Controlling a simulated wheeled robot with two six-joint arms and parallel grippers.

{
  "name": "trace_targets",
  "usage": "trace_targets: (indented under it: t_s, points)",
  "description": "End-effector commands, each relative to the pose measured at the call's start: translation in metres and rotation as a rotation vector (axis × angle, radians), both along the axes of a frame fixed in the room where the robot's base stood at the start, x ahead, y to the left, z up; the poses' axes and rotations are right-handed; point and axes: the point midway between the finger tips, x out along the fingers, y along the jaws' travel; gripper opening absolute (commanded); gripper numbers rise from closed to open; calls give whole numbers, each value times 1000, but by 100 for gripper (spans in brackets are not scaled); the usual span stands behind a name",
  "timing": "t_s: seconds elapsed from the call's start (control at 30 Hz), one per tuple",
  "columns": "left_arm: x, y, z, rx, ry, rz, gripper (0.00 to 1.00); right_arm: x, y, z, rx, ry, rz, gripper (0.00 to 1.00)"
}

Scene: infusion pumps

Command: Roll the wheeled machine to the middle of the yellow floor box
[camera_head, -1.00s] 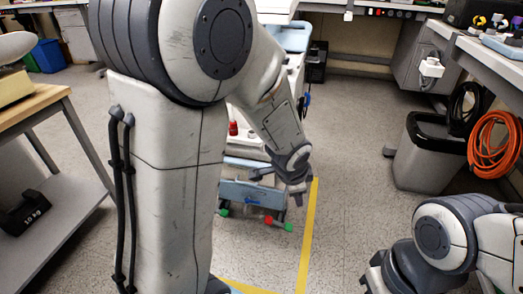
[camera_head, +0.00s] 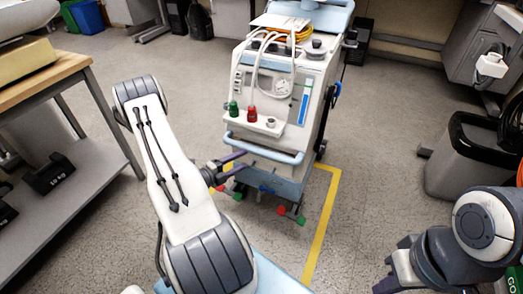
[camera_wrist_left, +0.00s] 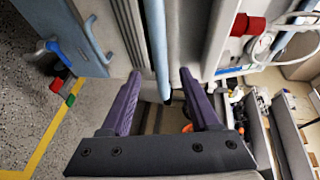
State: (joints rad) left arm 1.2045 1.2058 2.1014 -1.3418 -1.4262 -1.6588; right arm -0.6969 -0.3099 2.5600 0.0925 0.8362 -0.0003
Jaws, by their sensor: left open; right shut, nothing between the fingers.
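The wheeled machine (camera_head: 305,100) is a white and pale-blue cart with a blue front handle bar (camera_head: 265,148). Its front casters, with red and green tabs, stand left of the yellow floor line (camera_head: 322,220); the line's far corner meets its right side. The box's left side is hidden. My left gripper (camera_head: 240,167) is at the machine's front, just below the handle's left part. In the left wrist view the open purple fingers (camera_wrist_left: 160,82) have a blue bar (camera_wrist_left: 157,45) between their tips. My right gripper (camera_head: 385,284) is low at the bottom edge, shut, partly cut off, away from the machine.
Floor between machine and bin is clear. Cables and a red connector (camera_head: 251,113) are on the machine's front.

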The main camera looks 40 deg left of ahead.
Motion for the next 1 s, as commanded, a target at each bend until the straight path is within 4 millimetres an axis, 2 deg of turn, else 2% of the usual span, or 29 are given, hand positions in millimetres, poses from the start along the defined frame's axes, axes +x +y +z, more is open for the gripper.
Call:
trace_targets:
  t_s: [0.3,0.5,0.67,0.9,0.93,1.0]
  points:
    - [59,-12,-13,2,1,-9,62,0,0,-19,0,0,0,0]
    - [84,-15,-17,1,2,-3,62,0,0,-26,0,0,0,0]
    - [91,-15,-17,0,2,-1,62,0,0,-27,0,0,0,0]
    - [92,-15,-17,0,3,1,62,0,0,-27,0,0,0,0]
    - [92,-15,-17,-1,3,0,54,0,0,-27,0,0,0,0]
    - [92,-15,-17,-1,3,0,27,0,0,-27,0,0,0,0]
